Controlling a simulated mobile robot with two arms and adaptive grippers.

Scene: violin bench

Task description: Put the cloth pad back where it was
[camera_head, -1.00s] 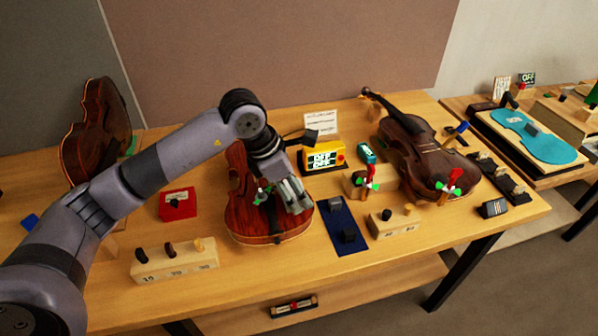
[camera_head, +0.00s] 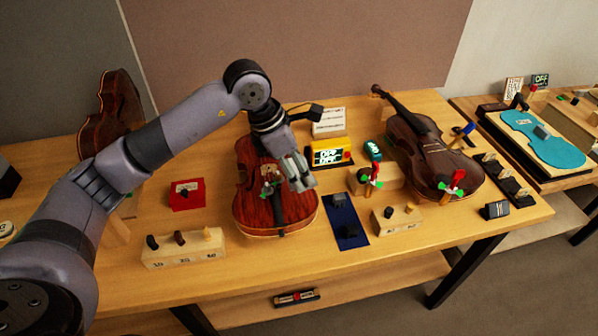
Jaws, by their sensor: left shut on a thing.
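My left gripper (camera_head: 300,184) hangs over the right side of the reddish violin (camera_head: 252,215), which lies on the bench. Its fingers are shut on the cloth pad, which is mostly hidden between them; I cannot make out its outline. I cannot tell whether it touches the violin. My right gripper is out of view.
A second violin (camera_head: 428,160) lies at the right. Wooden blocks with pegs stand at front left (camera_head: 184,252) and right of the mat (camera_head: 396,220). A red box (camera_head: 186,195) is left.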

